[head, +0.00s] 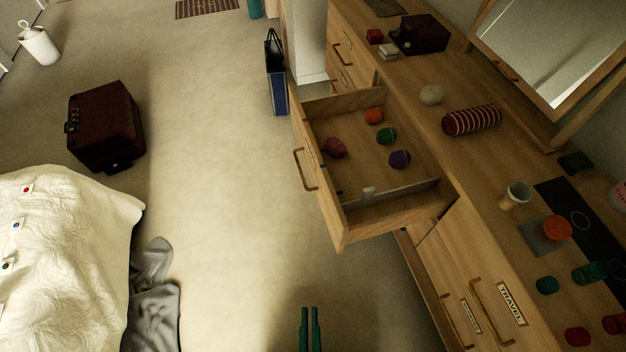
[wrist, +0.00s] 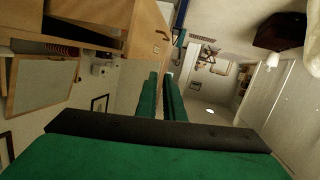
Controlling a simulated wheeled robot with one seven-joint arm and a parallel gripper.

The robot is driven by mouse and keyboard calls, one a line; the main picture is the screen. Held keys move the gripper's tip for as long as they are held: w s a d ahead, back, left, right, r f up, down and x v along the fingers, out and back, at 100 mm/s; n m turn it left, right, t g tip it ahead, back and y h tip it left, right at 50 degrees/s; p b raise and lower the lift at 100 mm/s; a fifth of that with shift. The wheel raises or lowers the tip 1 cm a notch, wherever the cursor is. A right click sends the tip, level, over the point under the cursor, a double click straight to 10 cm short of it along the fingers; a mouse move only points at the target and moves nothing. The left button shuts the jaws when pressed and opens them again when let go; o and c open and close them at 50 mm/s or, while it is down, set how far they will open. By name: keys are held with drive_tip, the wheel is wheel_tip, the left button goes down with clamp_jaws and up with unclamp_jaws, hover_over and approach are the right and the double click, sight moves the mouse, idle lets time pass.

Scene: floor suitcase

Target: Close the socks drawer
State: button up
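The open drawer (head: 395,215) juts out from the wooden dresser over the floor. It holds several rolled sock-like balls: orange (head: 373,116), green (head: 387,136), purple (head: 400,159) and dark red (head: 335,148). Its front has a bronze handle (head: 304,170); no readable label shows on it from here. My gripper (head: 309,312) is at the bottom of the head view, below and apart from the drawer. Its two green fingers are parallel with a narrow gap and nothing between them. They also show in the wrist view (wrist: 161,80), where a wooden front with a handle is at the upper left.
The dresser top (head: 440,75) carries a striped roll (head: 471,120), a cup (head: 515,195), a dark box (head: 420,34) and a mirror (head: 545,45). Lower drawers include one labelled TRAVEL (head: 511,304).

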drive_tip(key=w+f+n, duration=0.2)
drive_tip(key=w+f, duration=0.1)
drive_tip(key=w+f+n+t, duration=0.1)
drive_tip(key=w+f+n, duration=0.1)
drive_tip(key=w+n, duration=0.1)
drive_tip(key=w+a+f+n, duration=0.1)
drive_tip(key=w+f+n, duration=0.1)
drive_tip(key=w, duration=0.3)
drive_tip(key=shift+w+a+f+n, duration=0.15)
drive_tip(key=shift+f+n, duration=0.15)
drive_tip(key=shift+f, duration=0.5)
clamp_jaws()
drive_tip(key=w+d+f+n, duration=0.1)
drive_tip(key=w+n, duration=0.2)
drive_tip(key=w, duration=0.6)
drive_tip(key=w+d+f+n+t, duration=0.1)
drive_tip(key=w+d+f+n, duration=0.1)
drive_tip(key=w, duration=0.7)
drive_tip(key=w+d+f+n, duration=0.1)
drive_tip(key=w+n, duration=0.3)
drive_tip(key=w, duration=0.5)
drive_tip(key=shift+d+f, duration=0.15)
drive_tip(key=shift+f, duration=0.2)
